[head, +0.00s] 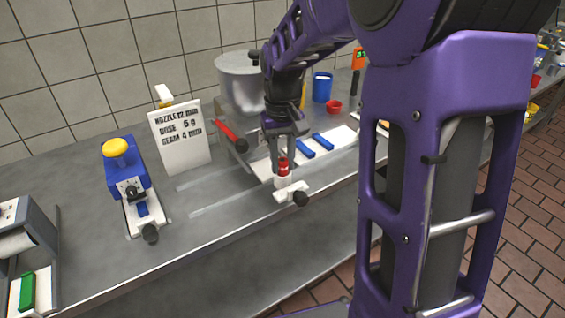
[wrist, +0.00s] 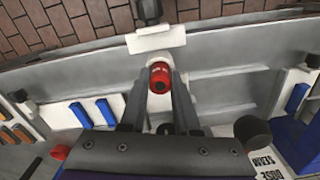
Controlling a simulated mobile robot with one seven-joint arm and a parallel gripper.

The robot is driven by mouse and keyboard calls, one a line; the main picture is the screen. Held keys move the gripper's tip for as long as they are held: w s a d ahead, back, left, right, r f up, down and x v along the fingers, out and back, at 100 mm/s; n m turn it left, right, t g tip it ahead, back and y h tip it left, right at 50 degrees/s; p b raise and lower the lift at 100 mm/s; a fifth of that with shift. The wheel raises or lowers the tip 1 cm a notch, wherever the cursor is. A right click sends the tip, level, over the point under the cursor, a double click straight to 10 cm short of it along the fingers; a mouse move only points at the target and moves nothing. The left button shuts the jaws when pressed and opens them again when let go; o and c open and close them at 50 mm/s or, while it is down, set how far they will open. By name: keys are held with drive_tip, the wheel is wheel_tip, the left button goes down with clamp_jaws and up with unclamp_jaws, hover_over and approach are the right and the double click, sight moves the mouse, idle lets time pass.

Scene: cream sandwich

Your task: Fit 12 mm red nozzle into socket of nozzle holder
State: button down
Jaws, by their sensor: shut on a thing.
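The red nozzle (head: 283,167) is between the fingertips of my gripper (head: 284,153), which is shut on it. In the wrist view the red nozzle (wrist: 160,77) shows end-on between the two dark fingers. The white nozzle holder (head: 291,190) with a dark knob (head: 300,198) stands near the counter's front edge, directly below the nozzle. In the wrist view the holder (wrist: 156,40) lies just beyond the nozzle. The socket is hidden by the nozzle. I cannot tell whether the nozzle is inside it or just above it.
A sign (head: 180,137) reads nozzle 12 mm, dose 5 g, seam 4 mm. A blue device with a yellow knob (head: 116,147) stands left.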

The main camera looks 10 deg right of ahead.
sight(282, 160)
drive_tip(key=shift+s+f+b, duration=0.25)
drive_tip(key=shift+f+b, duration=0.1)
drive_tip(key=shift+f, duration=0.45)
drive_tip(key=c, duration=0.7)
unclamp_jaws()
drive_tip(key=shift+o, duration=0.3)
wheel_tip(282, 160, up, 14)
drive_tip(key=p, duration=0.3)
drive_tip(key=shift+w+f, duration=0.2)
drive_tip(key=shift+w, duration=0.05)
